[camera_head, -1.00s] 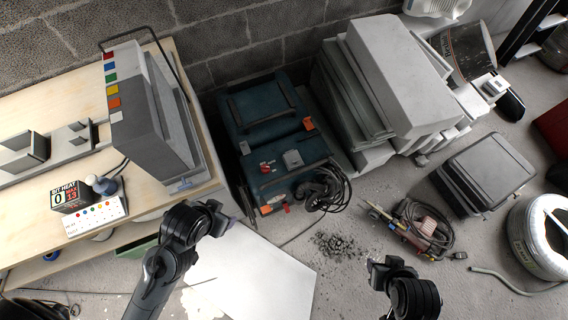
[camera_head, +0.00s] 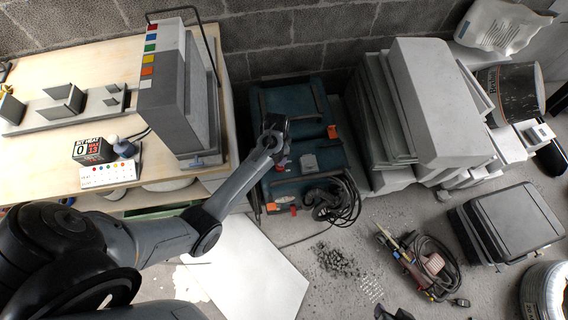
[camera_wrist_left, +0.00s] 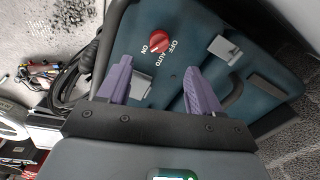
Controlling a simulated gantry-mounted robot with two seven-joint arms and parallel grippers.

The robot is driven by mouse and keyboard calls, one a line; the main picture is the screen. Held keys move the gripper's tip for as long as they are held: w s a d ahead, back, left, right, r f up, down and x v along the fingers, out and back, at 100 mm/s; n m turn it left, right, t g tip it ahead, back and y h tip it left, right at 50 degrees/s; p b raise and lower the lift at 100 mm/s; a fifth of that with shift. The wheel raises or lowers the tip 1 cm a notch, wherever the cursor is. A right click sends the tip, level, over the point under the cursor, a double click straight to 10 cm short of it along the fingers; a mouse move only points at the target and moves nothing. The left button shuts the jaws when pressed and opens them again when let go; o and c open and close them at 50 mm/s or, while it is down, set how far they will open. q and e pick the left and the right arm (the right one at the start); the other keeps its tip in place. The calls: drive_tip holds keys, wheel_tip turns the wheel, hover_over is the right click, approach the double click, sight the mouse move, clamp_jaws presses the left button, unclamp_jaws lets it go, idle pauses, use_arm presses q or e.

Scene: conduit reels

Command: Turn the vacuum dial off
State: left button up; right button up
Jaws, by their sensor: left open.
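The vacuum (camera_head: 300,115) is a dark teal box on the floor against the block wall. Its red dial (camera_wrist_left: 159,41) shows in the left wrist view, with ON, AUTO and OFF printed around it. I cannot tell surely which word it points to. My right gripper (camera_head: 393,313) barely shows at the bottom edge.
A grey latch (camera_head: 309,163) sits beside the dial, and a coiled black hose (camera_head: 335,200) lies at the vacuum's front. Grey stacked slabs (camera_head: 430,110) stand close on the right. A workbench (camera_head: 50,180) with a grey cabinet stands on the left.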

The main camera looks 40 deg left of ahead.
use_arm(q)
drive_tip(key=f+b, duration=0.1)
drive_tip(key=f, duration=0.2)
drive_tip(key=f+b, duration=0.2)
drive_tip(key=f, duration=0.2)
drive_tip(key=f+b, duration=0.2)
drive_tip(key=f, duration=0.2)
drive_tip(key=shift+w+d+f, duration=0.1)
drive_tip(key=shift+w, duration=0.3)
